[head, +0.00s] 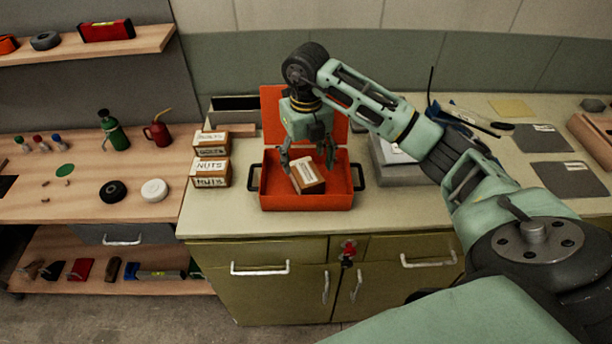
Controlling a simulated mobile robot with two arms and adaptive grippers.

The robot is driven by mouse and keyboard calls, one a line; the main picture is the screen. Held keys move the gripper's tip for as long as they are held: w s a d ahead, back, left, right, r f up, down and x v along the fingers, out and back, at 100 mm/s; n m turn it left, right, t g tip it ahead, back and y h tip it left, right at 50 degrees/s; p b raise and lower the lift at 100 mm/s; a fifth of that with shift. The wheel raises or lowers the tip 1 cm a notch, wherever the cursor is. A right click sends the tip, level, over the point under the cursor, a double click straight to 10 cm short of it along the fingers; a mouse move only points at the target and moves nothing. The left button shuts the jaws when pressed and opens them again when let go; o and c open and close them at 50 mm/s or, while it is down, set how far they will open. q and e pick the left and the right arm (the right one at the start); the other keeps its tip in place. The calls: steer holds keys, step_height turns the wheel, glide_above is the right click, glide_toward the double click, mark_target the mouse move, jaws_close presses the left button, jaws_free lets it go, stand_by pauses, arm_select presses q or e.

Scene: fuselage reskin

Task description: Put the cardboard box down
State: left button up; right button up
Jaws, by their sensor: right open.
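A small brown cardboard box (307,178) with a white label sits tilted inside the open orange case (307,202) on the counter. My right gripper (307,165) reaches down over the case, with its fingers spread just above and beside the box. It is open; whether a fingertip still touches the box I cannot tell. My left gripper is not in view.
Labelled boxes (210,172), some marked NUTS, stand stacked left of the case. A grey case (400,172) is to the right, partly behind my arm. The counter (240,222) is clear along its front edge. A wooden workbench (60,205) with bottles and tape rolls stands at left.

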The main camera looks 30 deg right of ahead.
mark_target(306, 172)
step_height(306, 172, up, 6)
steer(key=shift+f+b, duration=0.25)
steer(key=shift+b, duration=0.2)
